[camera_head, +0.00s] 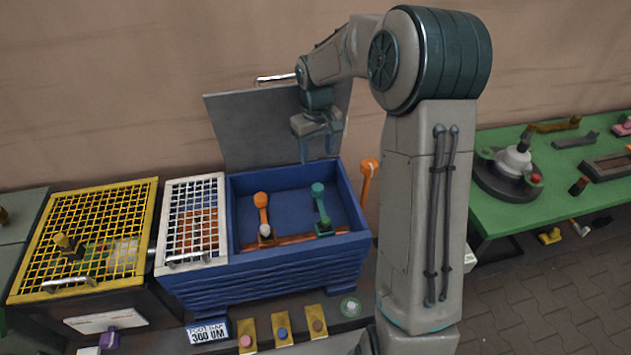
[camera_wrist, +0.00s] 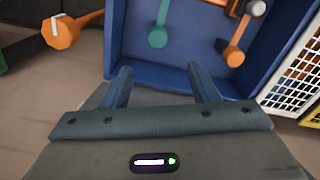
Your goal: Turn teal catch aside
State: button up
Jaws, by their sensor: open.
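The teal catch (camera_head: 321,205) is a short lever with a round knob, inside the right part of the open blue box (camera_head: 262,279). Its knob end is nearer the back wall and its other end meets the front area by an orange bar (camera_head: 295,238). In the wrist view the teal catch (camera_wrist: 158,34) shows at top centre, ahead of the fingers. My gripper (camera_head: 318,160) hangs above the box's back edge, in front of the raised grey lid (camera_head: 240,130). The gripper's fingers (camera_wrist: 161,80) are spread and empty, apart from the catch.
An orange catch (camera_head: 262,213) sits to the left in the box. Another orange lever (camera_head: 367,172) stands at the box's right side and shows in the wrist view (camera_wrist: 68,30). A white grid cover (camera_head: 193,219) borders the left. A green table (camera_head: 560,180) is at right.

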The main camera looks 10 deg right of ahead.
aim_at(317, 187)
jog(key=f, duration=0.4)
jog(key=f+p, duration=0.1)
jog(key=f, duration=0.4)
jog(key=f+p, duration=0.1)
jog(key=f, duration=0.4)
jog(key=shift+w+d, duration=0.1)
jog(key=shift+d, duration=0.15)
grip_shut()
